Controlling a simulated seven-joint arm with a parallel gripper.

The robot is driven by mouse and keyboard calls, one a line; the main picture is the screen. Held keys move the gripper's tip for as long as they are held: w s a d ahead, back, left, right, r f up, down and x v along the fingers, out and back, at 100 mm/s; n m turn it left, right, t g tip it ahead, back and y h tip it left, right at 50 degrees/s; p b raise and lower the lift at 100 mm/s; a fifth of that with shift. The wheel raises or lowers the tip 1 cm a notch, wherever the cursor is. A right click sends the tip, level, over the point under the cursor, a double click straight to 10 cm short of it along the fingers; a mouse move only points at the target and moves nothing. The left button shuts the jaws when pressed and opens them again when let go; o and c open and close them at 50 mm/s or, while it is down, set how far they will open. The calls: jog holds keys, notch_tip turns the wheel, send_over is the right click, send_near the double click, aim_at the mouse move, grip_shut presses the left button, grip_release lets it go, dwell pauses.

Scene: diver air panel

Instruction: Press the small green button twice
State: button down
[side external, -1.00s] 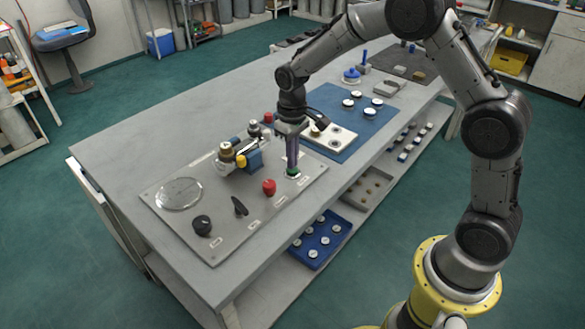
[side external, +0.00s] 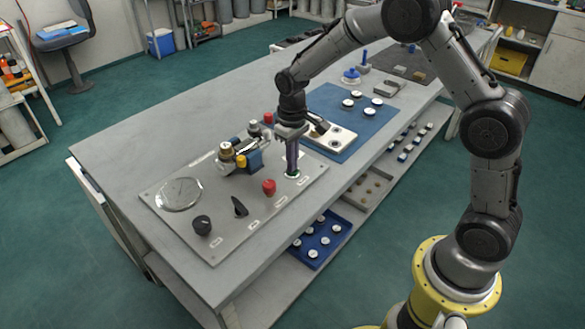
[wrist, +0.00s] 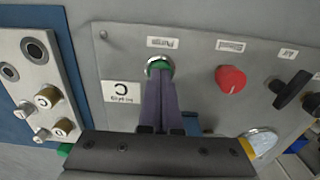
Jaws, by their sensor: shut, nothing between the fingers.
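The small green button (wrist: 160,65) sits in a silver ring on the grey panel, under a label in the wrist view. In the side view the green button (side external: 292,174) shows just at the tips of my gripper. My gripper (side external: 291,170) is shut and empty, pointing down, with its fingertips at the button. In the wrist view the closed fingers (wrist: 163,82) overlap the lower part of the button and hide part of it. I cannot tell whether the button is pressed in.
A red knob (side external: 269,187) stands close beside the button on the panel (side external: 215,245). Black knobs (side external: 202,225), a round gauge (side external: 179,193) and a brass-and-blue valve assembly (side external: 240,155) are farther left. A blue mat (side external: 330,97) with several round parts lies behind.

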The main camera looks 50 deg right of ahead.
jog(key=shift+r, duration=3.5)
jog(key=s+a+r+t, duration=0.1)
jog(key=s+r+t, duration=0.1)
jog(key=s+r, duration=0.45)
jog(key=s+r+t, duration=0.2)
jog(key=s+r, duration=0.2)
jog(key=r, duration=0.5)
jog(key=s+f, duration=0.2)
jog(key=s, duration=0.6)
jog(key=s+f+t, duration=0.1)
jog(key=s+f, duration=0.1)
jog(key=s, duration=0.7)
jog(key=shift+a+t, duration=0.25)
jog(key=shift+t, duration=0.05)
jog(key=c, duration=1.6)
grip_release()
